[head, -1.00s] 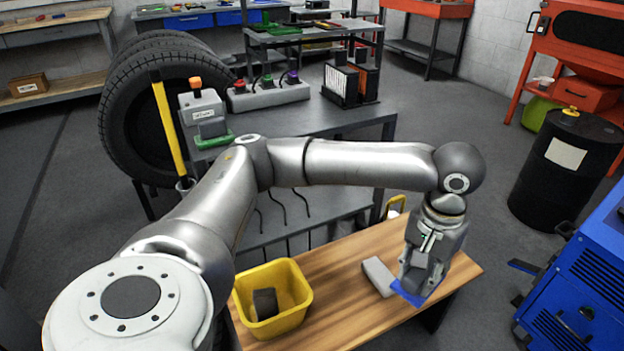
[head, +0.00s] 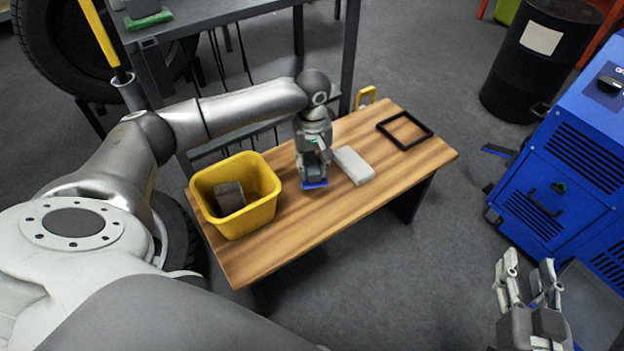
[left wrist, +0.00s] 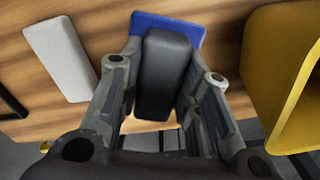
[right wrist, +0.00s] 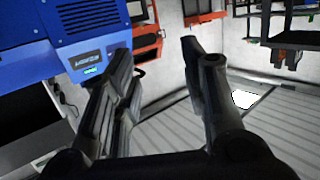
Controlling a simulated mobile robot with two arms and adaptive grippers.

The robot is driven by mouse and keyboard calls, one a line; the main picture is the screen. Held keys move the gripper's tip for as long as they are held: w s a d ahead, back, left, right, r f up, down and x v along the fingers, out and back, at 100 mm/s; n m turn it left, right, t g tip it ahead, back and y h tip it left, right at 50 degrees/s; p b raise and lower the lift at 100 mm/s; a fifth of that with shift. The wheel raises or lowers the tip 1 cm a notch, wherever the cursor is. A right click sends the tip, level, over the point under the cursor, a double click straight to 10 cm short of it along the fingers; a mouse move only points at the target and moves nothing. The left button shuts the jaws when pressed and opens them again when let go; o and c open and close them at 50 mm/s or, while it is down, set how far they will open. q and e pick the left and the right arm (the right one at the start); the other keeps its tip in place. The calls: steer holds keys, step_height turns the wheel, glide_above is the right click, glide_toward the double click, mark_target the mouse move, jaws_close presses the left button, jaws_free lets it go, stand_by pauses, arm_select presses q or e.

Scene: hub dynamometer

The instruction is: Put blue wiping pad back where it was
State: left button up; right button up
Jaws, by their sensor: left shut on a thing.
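The blue wiping pad (head: 314,184) is a flat blue plate with a dark grey block-like grip, clearest in the left wrist view (left wrist: 167,27). My left gripper (head: 314,168) is shut on that grip, with one finger on each side. The pad is at or just above the wooden table, between the yellow bin and a light grey block; I cannot tell whether it touches the wood. A black square frame (head: 404,130) lies empty at the table's right end. My right gripper (head: 527,275) is open and empty, off the table at the lower right.
The yellow bin (head: 262,207) on the table's left holds a dark grey block (head: 229,197). The light grey block (head: 354,165) lies just right of the pad. The table's front strip is bare. A blue cabinet (head: 570,165) and black drum (head: 535,70) stand at right.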

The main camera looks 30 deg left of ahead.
arm_select(q)
step_height(320, 180, down, 3)
steer(key=shift+r+b, duration=0.2)
steer(key=shift+b, duration=0.2)
steer(key=shift+f, duration=0.4)
step_height(320, 180, down, 3)
steer(key=shift+f+b, duration=0.15)
steer(key=shift+b, duration=0.75)
arm_select(e)
step_height(320, 180, up, 12)
steer(key=s+a+t+y, duration=0.1)
steer(key=t+y, duration=0.1)
steer(key=t, duration=0.5)
steer(key=shift+s+a+r+t+y, duration=0.2)
steer(key=shift+s+t+y, duration=0.1)
arm_select(q)
steer(key=shift+f, duration=0.1)
steer(key=o, duration=0.9)
arm_select(e)
steer(key=shift+w+f, duration=0.3)
steer(key=shift+f, duration=0.15)
